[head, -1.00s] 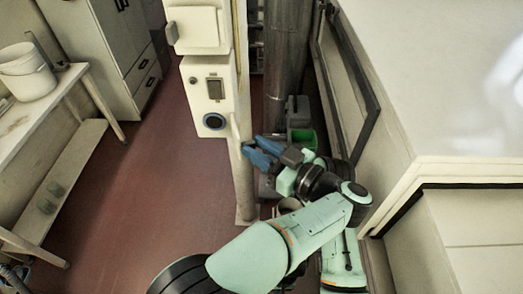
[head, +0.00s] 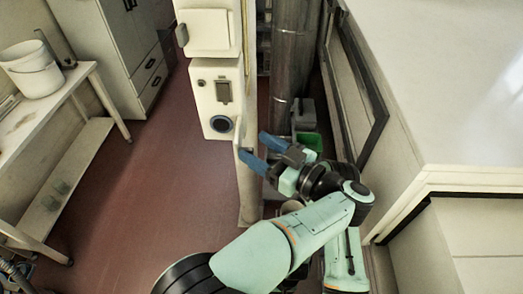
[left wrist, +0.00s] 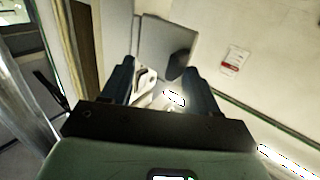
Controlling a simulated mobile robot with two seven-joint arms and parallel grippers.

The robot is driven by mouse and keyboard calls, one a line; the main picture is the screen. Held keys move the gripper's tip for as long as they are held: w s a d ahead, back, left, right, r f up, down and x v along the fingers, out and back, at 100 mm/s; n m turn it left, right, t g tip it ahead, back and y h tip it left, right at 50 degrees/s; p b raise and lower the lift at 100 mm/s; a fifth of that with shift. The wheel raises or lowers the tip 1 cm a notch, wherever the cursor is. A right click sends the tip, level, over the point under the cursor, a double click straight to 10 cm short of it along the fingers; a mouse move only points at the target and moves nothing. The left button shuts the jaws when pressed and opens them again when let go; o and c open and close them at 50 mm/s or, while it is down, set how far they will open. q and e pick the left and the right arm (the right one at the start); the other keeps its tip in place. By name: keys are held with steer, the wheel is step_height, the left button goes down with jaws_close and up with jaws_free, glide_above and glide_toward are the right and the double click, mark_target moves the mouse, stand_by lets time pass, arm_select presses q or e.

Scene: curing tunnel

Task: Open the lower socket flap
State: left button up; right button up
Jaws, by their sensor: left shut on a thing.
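A pale socket box (head: 214,102) hangs on the post at the upper middle of the head view. My left gripper (head: 257,151) is beside the post, below and right of the round socket. Its blue fingers stand apart. In the left wrist view my left gripper (left wrist: 160,80) has a small pale part (left wrist: 145,80) between its fingers. I cannot make out this part's full shape or how the flap stands. My right gripper is not in view.
A round metal column (head: 289,60) and a green bin (head: 309,140) stand behind my left gripper. A pale wall with a dark-framed panel is close on the right. A table with a white bucket (head: 32,72) is at the left. The red floor between is clear.

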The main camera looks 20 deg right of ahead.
arm_select(q)
steer(key=shift+w+d+r, duration=0.1)
steer(key=shift+w+r, duration=0.05)
steer(key=shift+w, duration=0.1)
step_height(320, 180, up, 20)
steer(key=p, duration=0.1)
steer(key=shift+s+p, duration=0.3)
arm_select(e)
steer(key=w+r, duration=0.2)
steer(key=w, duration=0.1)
